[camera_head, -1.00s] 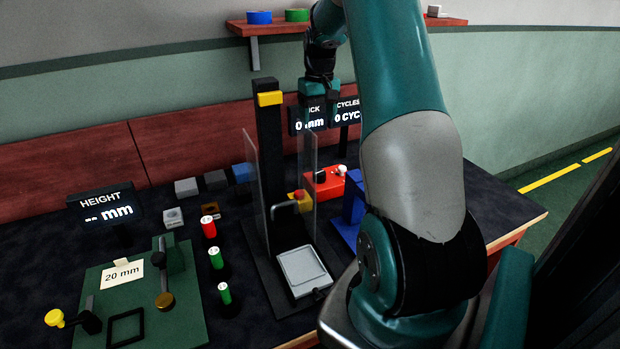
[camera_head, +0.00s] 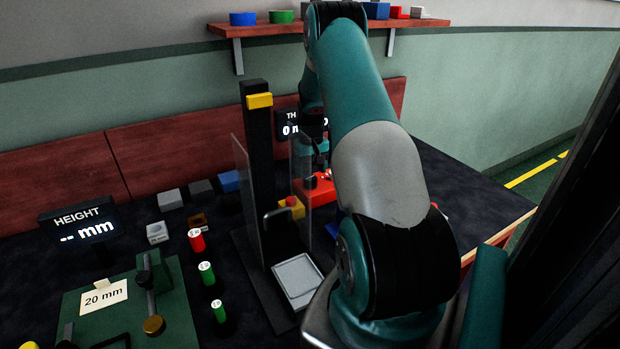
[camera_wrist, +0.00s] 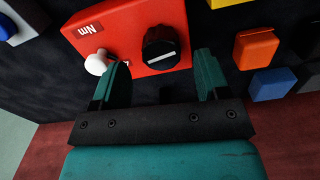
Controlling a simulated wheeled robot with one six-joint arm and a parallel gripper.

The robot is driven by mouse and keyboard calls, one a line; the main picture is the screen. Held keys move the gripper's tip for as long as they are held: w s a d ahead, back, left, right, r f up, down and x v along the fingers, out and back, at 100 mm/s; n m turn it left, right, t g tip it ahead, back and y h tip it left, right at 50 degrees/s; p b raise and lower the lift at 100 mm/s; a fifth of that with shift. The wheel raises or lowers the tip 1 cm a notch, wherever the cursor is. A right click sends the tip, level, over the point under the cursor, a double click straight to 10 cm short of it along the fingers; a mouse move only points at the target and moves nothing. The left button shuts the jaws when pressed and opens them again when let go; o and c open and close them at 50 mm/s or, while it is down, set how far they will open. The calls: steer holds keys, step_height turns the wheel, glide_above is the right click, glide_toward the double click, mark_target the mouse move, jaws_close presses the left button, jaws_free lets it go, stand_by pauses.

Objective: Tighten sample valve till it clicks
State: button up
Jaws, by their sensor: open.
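A red box (camera_wrist: 130,30) with an "Nm" label carries a black knob (camera_wrist: 161,48) with a white line and a smaller white knob (camera_wrist: 97,62). The black knob is the likely sample valve, though no label names it. My gripper (camera_wrist: 161,64) is open and empty. In the wrist view its fingers appear on either side of the black knob; I cannot tell whether they touch it. The left finger is close to the white knob. In the head view the red box (camera_head: 321,191) is partly hidden by my arm.
An orange block (camera_wrist: 255,48) and blue block (camera_wrist: 272,84) lie right of the red box in the wrist view. In the head view a black post (camera_head: 257,140) with clear panels stands left of my arm. A shelf (camera_head: 350,25) runs behind.

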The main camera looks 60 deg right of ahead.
steer(key=shift+f, duration=1.9)
steer(key=c, duration=0.9)
steer(key=shift+a+m, duration=0.1)
steer(key=shift+m, duration=1.9)
steer(key=shift+c, duration=0.2)
steer(key=o, duration=0.9)
steer(key=shift+o, duration=0.2)
steer(key=shift+r, duration=0.1)
step_height(320, 180, up, 17)
steer(key=b, duration=0.1)
steer(key=shift+r, duration=0.15)
